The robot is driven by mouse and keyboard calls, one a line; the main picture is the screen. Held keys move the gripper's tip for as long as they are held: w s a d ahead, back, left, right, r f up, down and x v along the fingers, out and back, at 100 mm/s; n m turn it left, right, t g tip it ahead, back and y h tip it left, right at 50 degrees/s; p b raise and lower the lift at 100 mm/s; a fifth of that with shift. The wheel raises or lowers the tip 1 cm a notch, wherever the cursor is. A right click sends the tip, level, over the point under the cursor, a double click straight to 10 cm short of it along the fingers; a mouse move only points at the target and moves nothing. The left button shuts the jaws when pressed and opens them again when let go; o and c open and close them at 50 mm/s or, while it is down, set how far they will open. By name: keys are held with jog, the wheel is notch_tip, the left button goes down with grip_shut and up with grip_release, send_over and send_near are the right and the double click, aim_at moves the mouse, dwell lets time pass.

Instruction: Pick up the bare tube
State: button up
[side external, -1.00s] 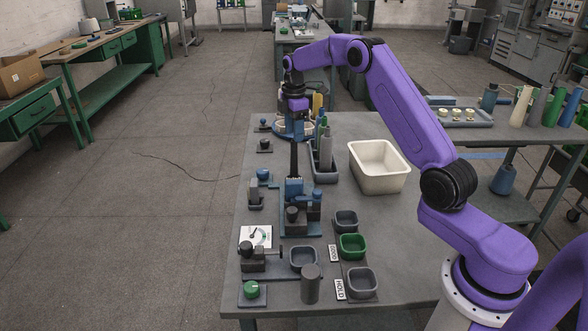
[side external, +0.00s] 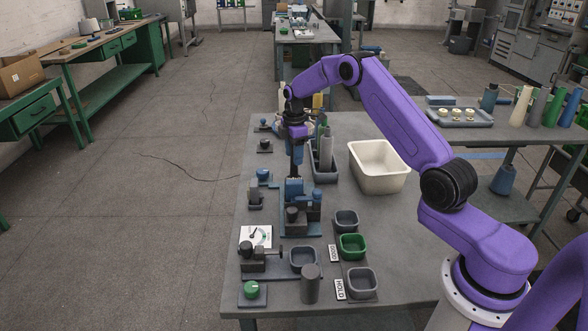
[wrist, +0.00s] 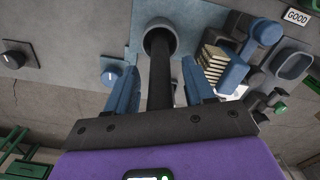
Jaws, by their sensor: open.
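My gripper (wrist: 159,72) is open in the wrist view, with a blue finger on each side of a dark, slender upright rod or tube (wrist: 160,88). A visible gap separates the fingers from it. The rod runs from a round grey collar (wrist: 160,36) on a blue-grey plate towards my gripper. I cannot tell whether it is the bare tube or a spindle. In the side view my gripper (side external: 297,146) is above the blue block of the winder, with a dark upright shape (side external: 297,166) below it. A plain grey tube (side external: 326,154) stands in the dark rack to the right.
The dark rack (side external: 325,178) also holds green tubes. A cream bin (side external: 379,184) stands right of it. Grey cups and a green cup (side external: 352,246) are at the near end.

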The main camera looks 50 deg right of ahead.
grip_shut()
notch_tip(320, 180, up, 16)
dwell(1.2)
jog(key=shift+r, duration=0.1)
